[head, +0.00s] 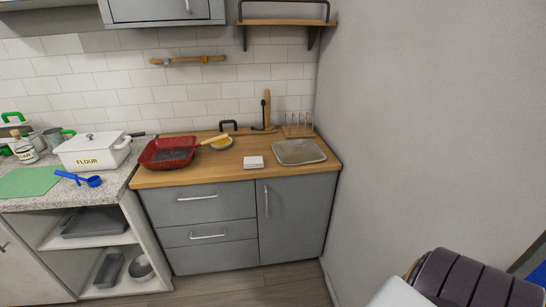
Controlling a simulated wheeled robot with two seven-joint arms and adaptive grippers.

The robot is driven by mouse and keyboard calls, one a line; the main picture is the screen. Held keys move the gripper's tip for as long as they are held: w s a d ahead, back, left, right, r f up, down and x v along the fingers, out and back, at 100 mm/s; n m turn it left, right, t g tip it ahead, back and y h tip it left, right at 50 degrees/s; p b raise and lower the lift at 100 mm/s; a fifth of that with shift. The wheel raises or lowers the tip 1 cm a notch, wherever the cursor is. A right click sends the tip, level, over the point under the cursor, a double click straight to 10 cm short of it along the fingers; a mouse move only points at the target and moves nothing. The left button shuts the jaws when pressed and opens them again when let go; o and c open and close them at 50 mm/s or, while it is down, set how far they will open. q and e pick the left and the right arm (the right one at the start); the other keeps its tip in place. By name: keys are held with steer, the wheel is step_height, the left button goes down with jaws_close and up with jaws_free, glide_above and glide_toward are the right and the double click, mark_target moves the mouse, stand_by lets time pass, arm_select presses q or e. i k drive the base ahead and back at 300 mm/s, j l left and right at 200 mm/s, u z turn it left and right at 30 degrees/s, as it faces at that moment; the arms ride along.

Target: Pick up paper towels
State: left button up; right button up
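I see no paper towel roll that I can make out for sure. A small flat white block (254,162) lies near the front of the wooden countertop (210,178); it may be a stack of paper towels, but it is too small to tell. A wooden upright (267,107) with a black part stands at the back of the counter near the wall. Neither of my grippers shows in the head view, so nothing is seen held.
A white flour box (93,151) and blue scoop (93,181) sit left. The grey wall (420,130) bounds the right; floor before the cabinets is clear.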

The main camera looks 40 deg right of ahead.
mark_target(254, 162)
steer(key=i+z, duration=0.35)
steer(key=i+j+z, duration=0.15)
steer(key=i+z, duration=0.15)
steer(key=i, duration=0.2)
steer(key=i+j+z, duration=0.35)
steer(key=i+l, duration=0.1)
